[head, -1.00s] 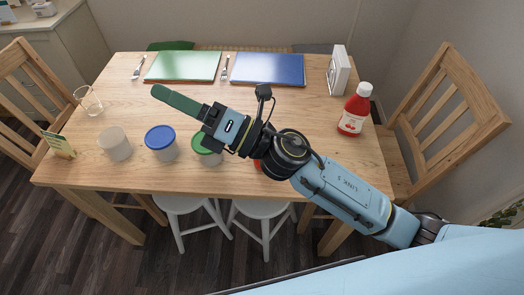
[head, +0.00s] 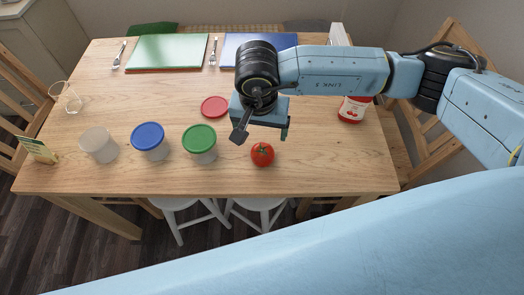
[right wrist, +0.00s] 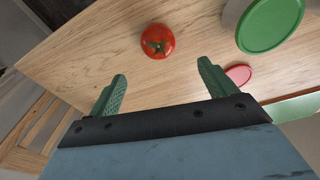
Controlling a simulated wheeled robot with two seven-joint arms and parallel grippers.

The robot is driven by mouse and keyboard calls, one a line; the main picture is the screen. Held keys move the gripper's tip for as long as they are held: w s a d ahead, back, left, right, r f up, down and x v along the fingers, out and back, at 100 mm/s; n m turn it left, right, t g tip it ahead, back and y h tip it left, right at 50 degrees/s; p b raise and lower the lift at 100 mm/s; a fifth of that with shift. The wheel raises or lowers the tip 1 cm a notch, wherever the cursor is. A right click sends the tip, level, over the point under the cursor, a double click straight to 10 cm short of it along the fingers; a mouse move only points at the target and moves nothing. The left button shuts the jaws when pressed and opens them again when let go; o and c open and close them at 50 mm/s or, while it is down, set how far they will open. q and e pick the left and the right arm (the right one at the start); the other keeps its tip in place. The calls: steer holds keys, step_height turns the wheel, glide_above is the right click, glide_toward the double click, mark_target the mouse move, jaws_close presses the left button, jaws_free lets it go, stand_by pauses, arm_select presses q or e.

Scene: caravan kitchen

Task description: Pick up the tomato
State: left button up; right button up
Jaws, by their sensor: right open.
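The red tomato (head: 262,154) with a green stem sits on the wooden table near its front edge, to the right of the green-lidded container. In the right wrist view the tomato (right wrist: 158,40) lies ahead of my right gripper, roughly in line with the gap between its fingers. My right gripper (right wrist: 160,82) is open and empty, its two green fingers apart and not touching the tomato. In the head view the right gripper (head: 262,128) is above the table, just behind the tomato, its fingers mostly hidden by the wrist. My left gripper is not in view.
A green-lidded container (head: 199,142) stands left of the tomato, then a blue-lidded one (head: 149,139) and a lidless-looking pale one (head: 99,146). A red lid (head: 214,106) lies behind. The table right of the tomato is clear.

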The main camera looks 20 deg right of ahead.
glide_above(263, 150)
steer(key=f, duration=0.5)
steer(key=shift+a+f, duration=0.15)
steer(key=shift+a, duration=0.15)
steer(key=shift+d+f+b, duration=0.15)
steer(key=shift+f+b, duration=0.05)
steer(key=shift+f, duration=1.2)
steer(key=shift+d+f+b, duration=0.1)
steer(key=shift+f+b, duration=0.05)
steer(key=shift+f, duration=1.2)
steer(key=shift+c, duration=0.3)
steer(key=shift+r, duration=0.1)
steer(key=c, duration=1.1)
steer(key=shift+o, duration=0.2)
